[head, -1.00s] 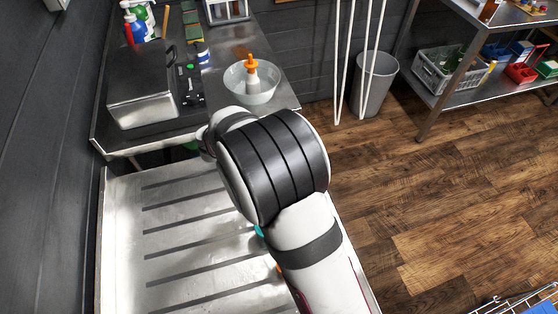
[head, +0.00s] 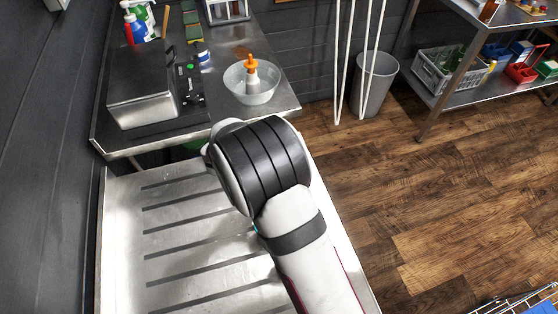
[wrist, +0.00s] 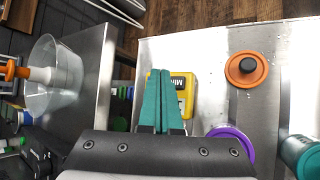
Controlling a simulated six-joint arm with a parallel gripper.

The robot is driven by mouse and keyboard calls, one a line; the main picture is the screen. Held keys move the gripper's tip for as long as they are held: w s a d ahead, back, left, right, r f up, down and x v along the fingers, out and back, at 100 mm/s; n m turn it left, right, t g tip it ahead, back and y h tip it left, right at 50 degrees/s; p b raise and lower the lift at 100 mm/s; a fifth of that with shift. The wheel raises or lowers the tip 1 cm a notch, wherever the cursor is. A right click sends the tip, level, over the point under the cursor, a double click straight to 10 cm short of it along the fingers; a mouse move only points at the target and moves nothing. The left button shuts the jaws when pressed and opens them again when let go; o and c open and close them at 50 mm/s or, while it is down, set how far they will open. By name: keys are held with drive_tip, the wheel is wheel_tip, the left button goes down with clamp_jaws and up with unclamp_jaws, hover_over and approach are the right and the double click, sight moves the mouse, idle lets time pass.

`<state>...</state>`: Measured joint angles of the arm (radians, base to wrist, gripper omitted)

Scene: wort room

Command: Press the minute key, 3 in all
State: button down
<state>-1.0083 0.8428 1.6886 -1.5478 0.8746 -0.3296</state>
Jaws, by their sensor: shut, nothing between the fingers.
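A yellow timer (wrist: 188,84) with a grey face and the letters "MIN" lies on the metal surface in the wrist view. The teal fingers partly cover it, and its keys are not clearly readable. My gripper (wrist: 158,74) is shut and empty, with its fingertips over the timer's left part in the picture. I cannot tell whether they touch it. In the head view my arm hides the timer and nearly all of the gripper.
An orange disc with a black knob (wrist: 246,69) lies right of the timer. A purple-rimmed round thing (wrist: 232,139) and a teal-green container (wrist: 300,155) are near the gripper. A clear bowl (head: 262,95) holding an orange-topped object stands on the side counter (head: 215,78).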

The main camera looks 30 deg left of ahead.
drive_tip(key=shift+f, duration=1)
drive_tip(key=shift+f, duration=0.15)
idle(1.2)
drive_tip(key=shift+f, duration=0.25)
drive_tip(key=shift+f, duration=0.45)
idle(0.5)
drive_tip(key=shift+r, duration=0.9)
drive_tip(key=shift+r, duration=2.5)
idle(0.5)
